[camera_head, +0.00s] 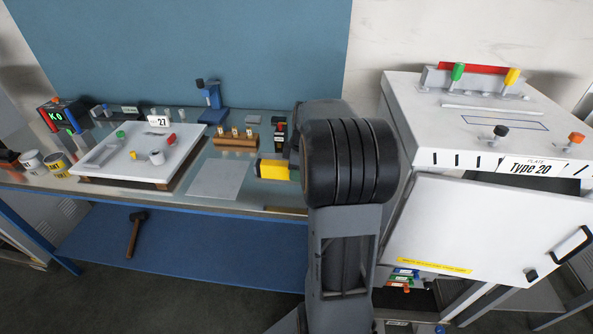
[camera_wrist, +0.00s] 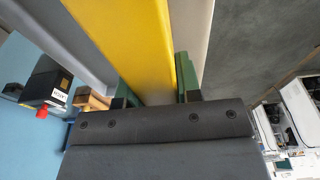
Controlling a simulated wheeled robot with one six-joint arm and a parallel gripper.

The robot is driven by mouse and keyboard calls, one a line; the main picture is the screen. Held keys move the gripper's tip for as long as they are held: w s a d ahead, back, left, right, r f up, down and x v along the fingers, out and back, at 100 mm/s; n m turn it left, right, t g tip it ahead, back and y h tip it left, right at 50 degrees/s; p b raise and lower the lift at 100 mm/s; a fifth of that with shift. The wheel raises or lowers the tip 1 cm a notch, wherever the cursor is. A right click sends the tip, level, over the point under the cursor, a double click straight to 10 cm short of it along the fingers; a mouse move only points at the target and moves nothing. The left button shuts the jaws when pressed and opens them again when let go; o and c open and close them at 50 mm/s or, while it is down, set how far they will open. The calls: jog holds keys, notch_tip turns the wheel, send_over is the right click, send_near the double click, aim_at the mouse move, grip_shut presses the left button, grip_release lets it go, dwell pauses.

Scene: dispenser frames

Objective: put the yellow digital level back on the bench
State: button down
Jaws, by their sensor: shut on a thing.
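The yellow digital level (camera_head: 273,170) shows in the head view just left of my arm, over the right part of the bench (camera_head: 180,202). Its right part is hidden behind my arm. In the wrist view the yellow level (camera_wrist: 135,40) runs up between the green fingers of my gripper (camera_wrist: 155,86), which is shut on it. I cannot tell whether the level touches the bench top.
A grey rectangle (camera_head: 218,179) lies bare on the bench left of the level. A wooden block (camera_head: 235,141) with small pieces stands behind it. A white tray (camera_head: 110,168) lies further left. A white cabinet (camera_head: 480,225) with an open door stands at the right.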

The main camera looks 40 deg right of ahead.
aim_at(296, 196)
jog(key=shift+f+b, duration=2.4)
jog(key=shift+f, duration=0.95)
jog(key=shift+f+b, duration=0.45)
jog(key=shift+f, duration=0.15)
jog(key=c, duration=0.7)
grip_release()
jog(key=r, duration=0.4)
jog(key=s+d+r, duration=0.1)
jog(key=r, duration=0.4)
jog(key=r+p, duration=0.1)
jog(key=r, duration=0.3)
jog(key=shift+s+d+r, duration=0.2)
jog(key=shift+s+r, duration=0.1)
jog(key=shift+r, duration=0.1)
